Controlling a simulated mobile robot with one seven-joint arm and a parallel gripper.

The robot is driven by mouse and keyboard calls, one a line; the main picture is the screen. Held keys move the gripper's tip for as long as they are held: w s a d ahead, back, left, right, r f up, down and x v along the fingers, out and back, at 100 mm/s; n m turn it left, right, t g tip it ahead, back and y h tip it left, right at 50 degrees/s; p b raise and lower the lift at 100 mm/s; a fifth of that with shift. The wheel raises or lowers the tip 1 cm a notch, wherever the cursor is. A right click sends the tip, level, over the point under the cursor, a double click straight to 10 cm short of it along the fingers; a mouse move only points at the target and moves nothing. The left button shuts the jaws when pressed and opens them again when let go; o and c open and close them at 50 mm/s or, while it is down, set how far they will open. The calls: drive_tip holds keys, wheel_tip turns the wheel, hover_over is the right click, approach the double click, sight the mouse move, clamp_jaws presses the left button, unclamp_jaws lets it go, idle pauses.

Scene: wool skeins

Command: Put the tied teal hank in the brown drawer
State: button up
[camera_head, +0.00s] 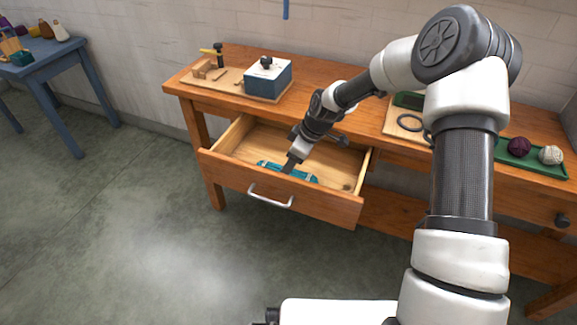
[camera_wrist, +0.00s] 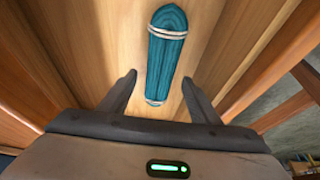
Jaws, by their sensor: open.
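The tied teal hank (camera_head: 302,176) lies on the floor of the open brown drawer (camera_head: 325,206), partly hidden by my gripper in the head view. In the wrist view the hank (camera_wrist: 168,52) is long and teal with a pale tie near each end. My gripper (camera_head: 290,168) reaches down into the drawer over the hank. In the wrist view its two fingers (camera_wrist: 158,88) are spread apart, with the near end of the hank between them in the picture and a gap on each side. I cannot tell the exact height of the fingertips over the hank.
The drawer is pulled out from the wooden workbench (camera_head: 345,84), its silver handle (camera_head: 270,196) at the front. On the bench stand a blue-and-white box (camera_head: 268,78) and a green tray (camera_head: 535,160) with two yarn balls. A blue table (camera_head: 50,68) stands far left. The floor in front is clear.

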drive_tip(key=p+v, duration=0.2)
drive_tip(key=v, duration=0.9)
drive_tip(key=shift+r, duration=0.1)
